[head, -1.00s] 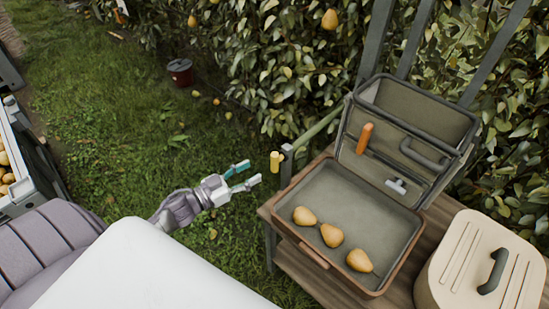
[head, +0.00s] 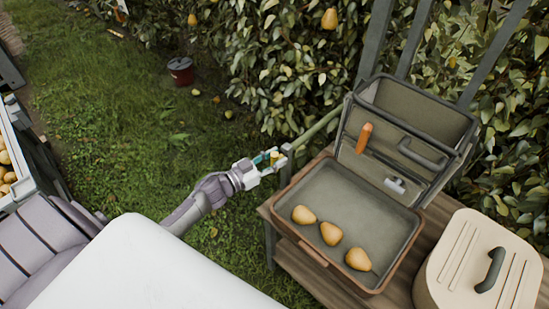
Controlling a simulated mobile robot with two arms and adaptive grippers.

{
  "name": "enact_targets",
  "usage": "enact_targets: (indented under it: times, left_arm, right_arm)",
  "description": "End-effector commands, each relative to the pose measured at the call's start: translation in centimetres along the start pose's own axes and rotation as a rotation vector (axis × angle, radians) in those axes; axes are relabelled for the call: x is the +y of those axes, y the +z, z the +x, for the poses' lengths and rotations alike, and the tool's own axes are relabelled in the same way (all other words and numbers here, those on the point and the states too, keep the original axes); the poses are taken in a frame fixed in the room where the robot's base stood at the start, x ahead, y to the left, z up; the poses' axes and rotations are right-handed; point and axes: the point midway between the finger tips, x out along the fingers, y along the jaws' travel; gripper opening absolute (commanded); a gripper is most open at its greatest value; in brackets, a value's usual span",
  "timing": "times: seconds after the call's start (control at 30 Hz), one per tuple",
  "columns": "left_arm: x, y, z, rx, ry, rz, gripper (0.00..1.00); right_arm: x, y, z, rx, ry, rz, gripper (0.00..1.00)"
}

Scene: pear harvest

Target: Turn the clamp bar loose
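The clamp bar, a short yellow upright piece (head: 275,157), sits at the grey clamp (head: 286,152) on the post at the table's left rear corner. My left gripper (head: 272,160) reaches it from the left, with its teal-lined fingers on either side of the yellow bar. The fingers partly hide the bar, and I cannot tell whether they press on it or only stand around it. My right gripper is not in view.
An open case (head: 345,200) with several compartments and three pears stands on the wooden table just right of the clamp. A cream lidded box (head: 470,270) stands front right. A green rail (head: 320,127) runs from the clamp toward the hedge. Grass is free left of the table.

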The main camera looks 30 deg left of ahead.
Motion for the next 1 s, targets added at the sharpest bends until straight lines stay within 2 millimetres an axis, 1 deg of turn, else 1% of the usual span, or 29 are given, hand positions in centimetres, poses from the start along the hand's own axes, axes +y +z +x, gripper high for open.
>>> enact_targets:
  times: [0.03, 0.17, 0.2, 0.4, 0.57, 0.77, 1.0]
  left_arm:
    - [0.0, 0.0, 0.0, 0.0, 0.0, 0.0, 0.24]
    - [0.0, 0.0, 0.0, 0.0, 0.001, 0.0, 0.02]
    - [0.0, 0.0, 0.0, 0.0, 0.001, 0.0, 0.0]
    - [0.1, 0.0, 0.0, -0.002, 0.002, 0.008, 0.0]
    - [0.2, -0.1, 0.0, -0.011, 0.003, 0.05, 0.0]
    - [0.3, -0.1, 0.0, -0.034, 0.003, 0.166, 0.0]
    - [0.7, 0.0, 0.1, -0.076, 0.004, 0.378, 0.0]
  right_arm:
    - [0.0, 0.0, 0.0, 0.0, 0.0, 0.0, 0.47]
    - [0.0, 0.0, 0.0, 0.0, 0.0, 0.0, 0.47]
    - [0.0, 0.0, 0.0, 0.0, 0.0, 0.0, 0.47]
    - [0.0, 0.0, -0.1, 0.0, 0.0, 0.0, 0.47]
    - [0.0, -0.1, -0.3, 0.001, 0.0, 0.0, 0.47]
    - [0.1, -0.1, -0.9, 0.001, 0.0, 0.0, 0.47]
    - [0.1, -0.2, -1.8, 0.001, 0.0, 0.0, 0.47]
